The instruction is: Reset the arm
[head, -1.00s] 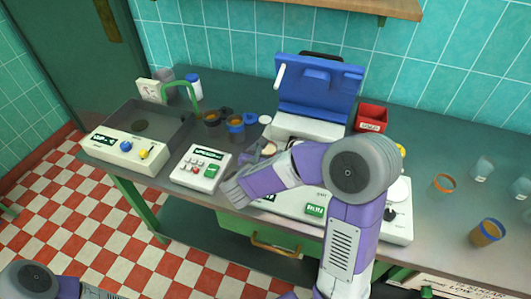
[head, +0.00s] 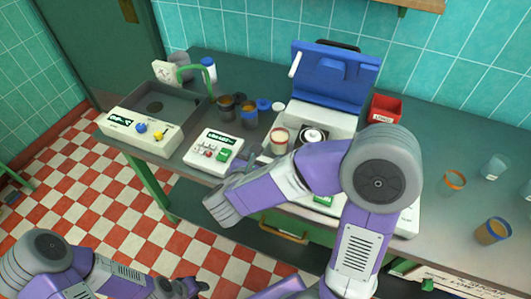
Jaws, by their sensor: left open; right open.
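My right arm reaches in from the lower right. Its purple and grey gripper (head: 222,208) is out in front of the counter's front edge, near the small white control box, and holds nothing that I can see. My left gripper (head: 190,287) is low at the bottom edge, over the tiled floor and clear of the counter. It is open and appears empty. Its tips are small and dark in this view.
The counter (head: 440,222) holds a white machine with a raised blue lid (head: 335,85), a control box (head: 213,152), a basin unit (head: 140,130), a cream-filled cup (head: 279,140), a red bin (head: 384,109) and several jars. The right arm hides part of the machine.

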